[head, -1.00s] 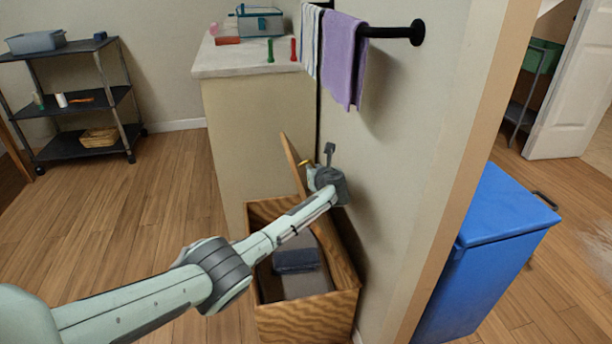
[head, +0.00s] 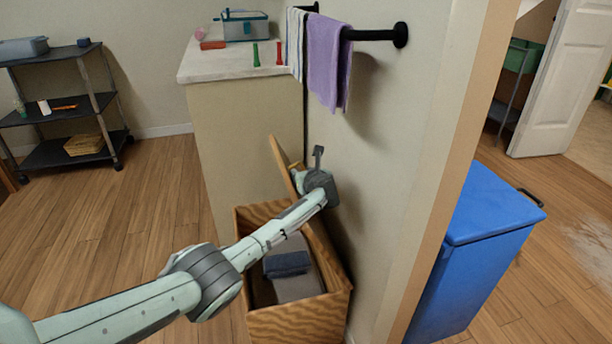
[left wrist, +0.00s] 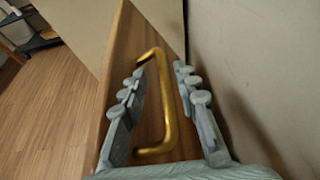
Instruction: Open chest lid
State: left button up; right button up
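The wooden chest (head: 300,324) stands on the floor against the wall, with its inside showing. Its lid (head: 281,157) stands up steeply, near the wall, partly hidden by my left arm. A brass handle (left wrist: 170,100) is on the lid's face in the left wrist view. My left gripper (head: 300,176) is at the lid. In the left wrist view its fingers (left wrist: 160,72) are apart, one on each side of the handle, with a gap to the right finger. Folded towels, one dark blue (head: 287,264), lie inside the chest. My right gripper is not in view.
A counter (head: 250,130) stands behind the chest. The wall with a towel bar (head: 375,35) is close on the right, with a purple towel (head: 325,60). A blue bin (head: 480,240) stands past the wall's edge. Floor to the left is free, before a black shelf cart (head: 65,105).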

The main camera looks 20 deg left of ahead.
pick_arm(q)
jog(key=v, duration=1.2)
jog(key=shift+a, duration=0.1)
jog(key=p+v, duration=0.4)
jog(key=v, duration=0.5)
jog(key=shift+d, duration=0.25)
jog(key=shift+w, duration=0.2)
dwell(0.3)
